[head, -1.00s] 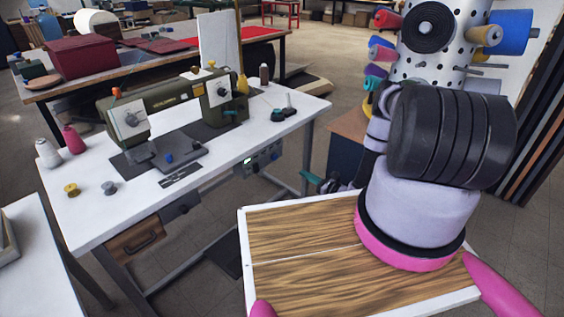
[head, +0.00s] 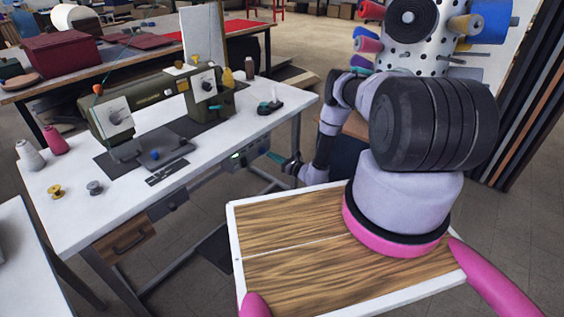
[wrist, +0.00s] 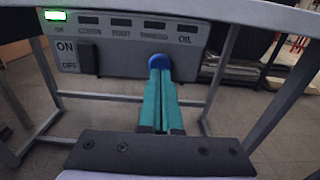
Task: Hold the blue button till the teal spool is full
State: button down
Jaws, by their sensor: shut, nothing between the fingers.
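The blue button (wrist: 154,60) is on the grey control panel (wrist: 120,88) under the sewing table, in the wrist view. My gripper (wrist: 159,66) has its two teal fingers together, empty. Its tips overlap the button's lower edge and look to be at it; whether it is pressed in I cannot tell. In the head view my gripper (head: 270,155) reaches left to the panel (head: 240,158). Small teal pieces show on the sewing machine (head: 150,98) and on a black stand (head: 270,107). I cannot tell which is the teal spool or how full it is.
The panel has a lit green lamp (wrist: 55,15) and a dark ON/OFF switch (wrist: 88,58). Table legs (wrist: 222,66) stand close on the gripper's right. The white table (head: 90,205) holds two cones and two small spools.

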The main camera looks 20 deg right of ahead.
aim_at(262, 151)
jog(key=shift+x, duration=1.05)
